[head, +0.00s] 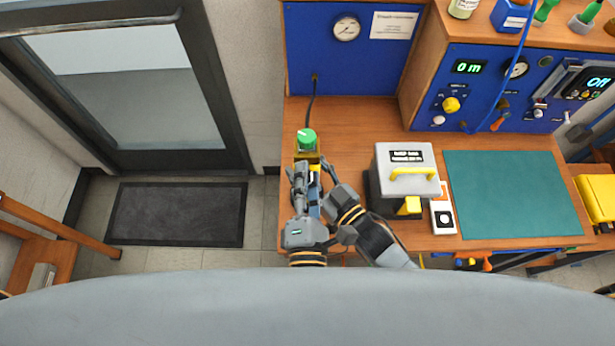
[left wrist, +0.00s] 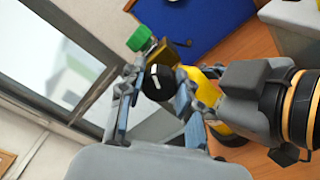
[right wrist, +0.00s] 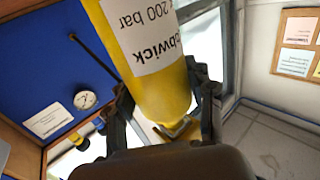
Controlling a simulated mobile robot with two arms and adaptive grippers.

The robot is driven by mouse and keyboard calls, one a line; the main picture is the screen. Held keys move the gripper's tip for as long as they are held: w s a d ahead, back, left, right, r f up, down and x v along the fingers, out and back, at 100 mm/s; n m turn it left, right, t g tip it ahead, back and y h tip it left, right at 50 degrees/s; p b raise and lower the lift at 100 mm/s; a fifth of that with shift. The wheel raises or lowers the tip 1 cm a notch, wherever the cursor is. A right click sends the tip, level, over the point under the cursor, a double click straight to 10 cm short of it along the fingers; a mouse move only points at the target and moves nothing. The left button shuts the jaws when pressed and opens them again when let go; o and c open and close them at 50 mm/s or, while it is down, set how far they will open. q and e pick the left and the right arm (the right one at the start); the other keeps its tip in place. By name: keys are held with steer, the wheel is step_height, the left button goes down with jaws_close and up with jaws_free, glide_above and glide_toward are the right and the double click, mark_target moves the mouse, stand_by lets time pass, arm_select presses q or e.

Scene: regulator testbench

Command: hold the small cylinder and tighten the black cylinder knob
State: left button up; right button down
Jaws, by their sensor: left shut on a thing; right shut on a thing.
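The small yellow cylinder (right wrist: 150,85), with a white label reading "200 bar", stands between the fingers of my right gripper (right wrist: 163,102), which is shut on it. Part of it shows in the left wrist view (left wrist: 232,136). The black knob (left wrist: 157,82), with a white mark on its face, sits between the fingertips of my left gripper (left wrist: 155,88), which is shut on it. A brass-coloured body (left wrist: 164,53) with a green knob (left wrist: 139,38) is just beyond it. In the head view my left gripper (head: 308,180) and right gripper (head: 328,186) are close together and hide most of the cylinder.
A grey case (head: 388,155) with a yellow handle stands just right of my grippers. A green mat (head: 515,195) lies further right. A blue panel with a gauge (head: 346,29) rises behind, with a dark hose (head: 311,105) running toward the green knob. The bench's left edge is close.

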arm_select(q)
steer(key=shift+m, duration=2)
steer(key=o, duration=1.2)
steer(key=shift+s, duration=0.15)
steer(key=s, duration=0.7)
steer(key=shift+s, duration=0.15)
